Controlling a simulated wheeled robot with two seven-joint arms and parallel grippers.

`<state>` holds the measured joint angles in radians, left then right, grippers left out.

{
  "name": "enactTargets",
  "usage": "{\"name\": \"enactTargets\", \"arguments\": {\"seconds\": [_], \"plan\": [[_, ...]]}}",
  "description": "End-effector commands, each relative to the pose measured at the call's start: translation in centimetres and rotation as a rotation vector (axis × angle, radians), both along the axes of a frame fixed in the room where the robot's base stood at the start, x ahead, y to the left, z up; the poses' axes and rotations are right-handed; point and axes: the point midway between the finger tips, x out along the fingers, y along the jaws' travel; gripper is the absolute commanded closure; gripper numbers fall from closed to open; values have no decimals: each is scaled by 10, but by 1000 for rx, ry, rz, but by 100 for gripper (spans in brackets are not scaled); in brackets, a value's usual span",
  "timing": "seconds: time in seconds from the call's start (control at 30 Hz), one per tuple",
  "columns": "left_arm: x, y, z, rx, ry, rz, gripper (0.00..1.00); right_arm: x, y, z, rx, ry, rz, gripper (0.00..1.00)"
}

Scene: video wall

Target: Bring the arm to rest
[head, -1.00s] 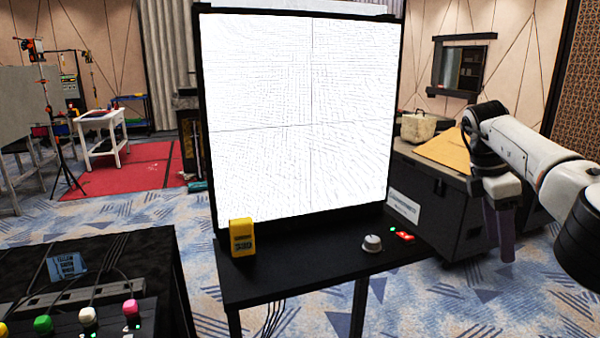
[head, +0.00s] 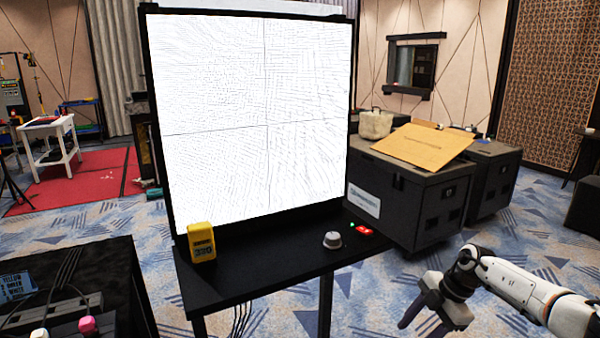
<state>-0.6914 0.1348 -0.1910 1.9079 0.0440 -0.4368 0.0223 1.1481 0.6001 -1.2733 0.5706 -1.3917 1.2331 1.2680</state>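My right arm, white with dark joints, comes in from the right edge in the head view. Its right gripper (head: 420,326) hangs low over the carpet, to the right of the black table. Its two dark purple fingers point down and left, spread apart, with nothing visible between them. The fingertips are near the bottom edge of the picture. The gripper touches nothing that I can see. My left arm and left gripper are out of view.
A lit white video wall (head: 262,120) stands on a black table (head: 265,268). On the table are a yellow device (head: 201,242), a round knob (head: 332,240) and a red switch (head: 364,230). Dark cases (head: 415,205) stand behind my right arm. Carpet around the gripper is clear.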

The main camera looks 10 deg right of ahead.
Motion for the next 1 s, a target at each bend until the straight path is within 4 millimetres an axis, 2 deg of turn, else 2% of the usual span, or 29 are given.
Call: {"name": "enactTargets", "arguments": {"seconds": [0.03, 0.1, 0.2, 0.3, 0.4, 0.47, 0.57, 0.67, 0.8, 1.0], "plan": [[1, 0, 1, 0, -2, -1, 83, -10, 36, -25, 90, -33, 38, 50], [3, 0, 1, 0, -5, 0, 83, -20, 84, -48, 223, -106, 64, 50], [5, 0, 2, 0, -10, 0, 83, -35, 140, -65, 397, -219, 44, 50], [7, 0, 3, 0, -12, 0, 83, -52, 177, -72, 537, -322, -36, 50], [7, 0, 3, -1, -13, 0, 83, -68, 194, -75, 631, -411, -163, 50], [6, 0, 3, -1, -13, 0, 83, -78, 195, -77, 662, -453, -256, 50], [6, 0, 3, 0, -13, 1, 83, -98, 184, -83, 674, -501, -428, 50], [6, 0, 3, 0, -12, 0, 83, -124, 161, -93, 639, -515, -605, 50], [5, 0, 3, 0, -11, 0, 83, -173, 122, -112, 531, -480, -820, 50], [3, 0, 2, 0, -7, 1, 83, -241, 81, -132, 371, -376, -994, 50]]}}
